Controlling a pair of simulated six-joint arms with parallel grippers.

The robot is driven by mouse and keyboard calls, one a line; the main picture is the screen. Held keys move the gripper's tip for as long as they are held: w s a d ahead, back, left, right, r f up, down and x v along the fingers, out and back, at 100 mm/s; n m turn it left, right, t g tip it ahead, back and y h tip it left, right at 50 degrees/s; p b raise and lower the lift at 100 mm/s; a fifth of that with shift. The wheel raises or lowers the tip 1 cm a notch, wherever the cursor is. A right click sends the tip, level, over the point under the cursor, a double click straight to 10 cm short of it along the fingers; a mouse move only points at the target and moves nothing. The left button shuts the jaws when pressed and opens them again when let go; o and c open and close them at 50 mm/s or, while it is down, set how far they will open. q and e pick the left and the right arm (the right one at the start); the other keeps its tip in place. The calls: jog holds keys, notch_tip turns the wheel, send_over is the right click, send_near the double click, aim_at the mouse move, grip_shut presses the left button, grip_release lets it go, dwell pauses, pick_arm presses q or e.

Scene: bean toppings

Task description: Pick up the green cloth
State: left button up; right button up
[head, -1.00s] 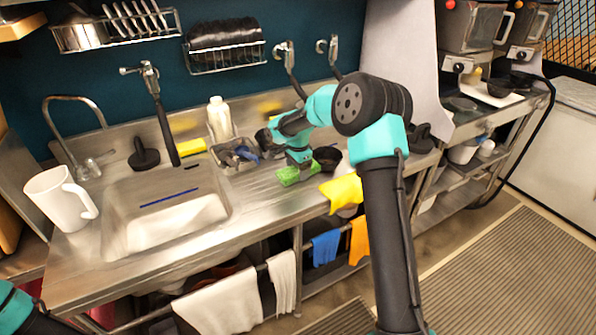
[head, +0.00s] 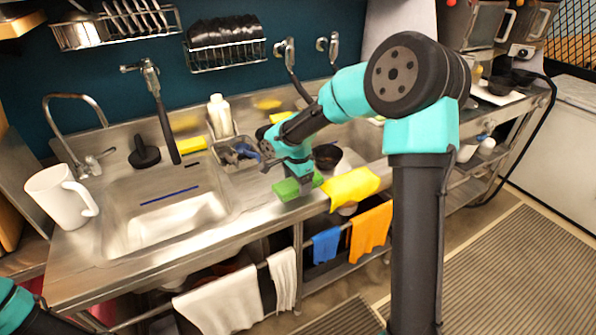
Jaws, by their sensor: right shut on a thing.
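The green cloth (head: 287,190) is at the front part of the steel counter, left of a yellow cloth. My right gripper (head: 304,184) points down and is shut on the green cloth. The gripper and forearm hide part of the cloth. I cannot tell whether the cloth is clear of the counter. Only a bit of my left arm shows at the bottom left corner, and its gripper is out of view.
A yellow cloth (head: 352,186) drapes over the counter's front edge, close to my right gripper. A dark bowl (head: 327,156) stands behind. The sink (head: 165,226), a white mug (head: 60,197) and a bin of utensils (head: 236,152) lie to the left. White, blue and orange cloths hang below.

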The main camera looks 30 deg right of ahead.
aim_at(297, 189)
jog(key=shift+s+a+r, duration=0.1)
jog(key=shift+s+a, duration=0.4)
jog(key=shift+s, duration=0.3)
jog(key=shift+s+a+r, duration=0.1)
jog(key=shift+s+a, duration=0.35)
jog(key=shift+s, duration=0.3)
